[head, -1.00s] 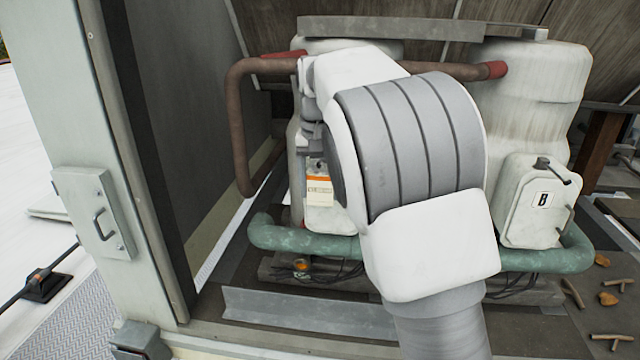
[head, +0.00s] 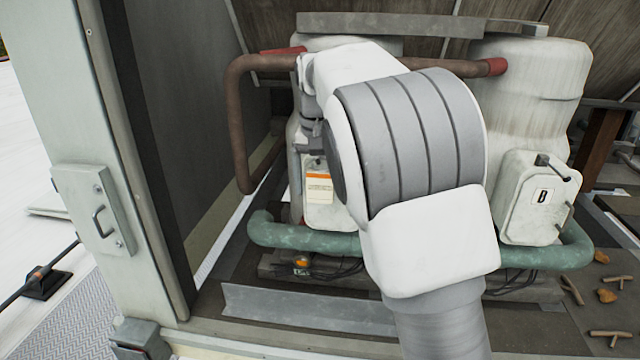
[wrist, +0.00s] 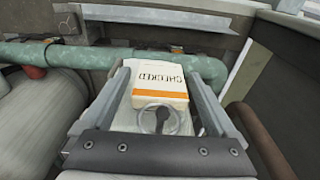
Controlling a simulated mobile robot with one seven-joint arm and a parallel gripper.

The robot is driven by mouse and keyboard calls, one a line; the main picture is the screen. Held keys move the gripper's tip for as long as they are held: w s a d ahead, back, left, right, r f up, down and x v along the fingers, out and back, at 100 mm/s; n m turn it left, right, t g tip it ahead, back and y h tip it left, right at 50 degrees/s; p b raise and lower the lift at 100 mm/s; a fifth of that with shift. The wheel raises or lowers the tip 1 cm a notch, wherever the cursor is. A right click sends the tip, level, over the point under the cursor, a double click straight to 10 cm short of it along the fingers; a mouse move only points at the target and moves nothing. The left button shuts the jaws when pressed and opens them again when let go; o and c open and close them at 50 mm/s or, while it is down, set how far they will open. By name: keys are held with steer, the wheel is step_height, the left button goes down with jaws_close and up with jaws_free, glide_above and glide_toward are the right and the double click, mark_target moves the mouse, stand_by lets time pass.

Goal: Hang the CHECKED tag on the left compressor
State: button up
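The CHECKED tag (head: 319,187), cream with an orange band, lies against the front of the white box (head: 325,218) on the left compressor (head: 295,180). In the wrist view the tag (wrist: 160,78) has its clear ring (wrist: 165,120) around a dark peg (wrist: 162,116) on the box. My gripper (wrist: 155,85) is open, with its two fingers apart on either side of the tag and no clear grip on it. In the head view my arm hides most of the gripper and part of the left compressor.
The right compressor (head: 530,100) carries a box (head: 537,205) marked B. A brown pipe (head: 236,125) bends at the left, and a green pipe (head: 420,252) runs in front below the boxes. A grey door post (head: 95,130) stands at the left.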

steer(key=shift+o, duration=0.2)
step_height(320, 180, up, 17)
steer(key=s+p, duration=0.2)
steer(key=shift+a+r, duration=0.15)
steer(key=shift+a, duration=0.05)
stand_by(1.0)
steer(key=s+d+f+t+y+b, duration=0.15)
steer(key=s+d+f, duration=0.25)
steer(key=s+d, duration=0.7)
steer(key=s+f+n+t+h+b, duration=0.1)
steer(key=s+f+n+t+b, duration=0.1)
steer(key=s+f, duration=1.4)
steer(key=shift+s+d+f+t+b, duration=0.15)
steer(key=shift+s+f+t+b, duration=0.35)
steer(key=shift+s, duration=0.75)
steer(key=shift+r, duration=0.1)
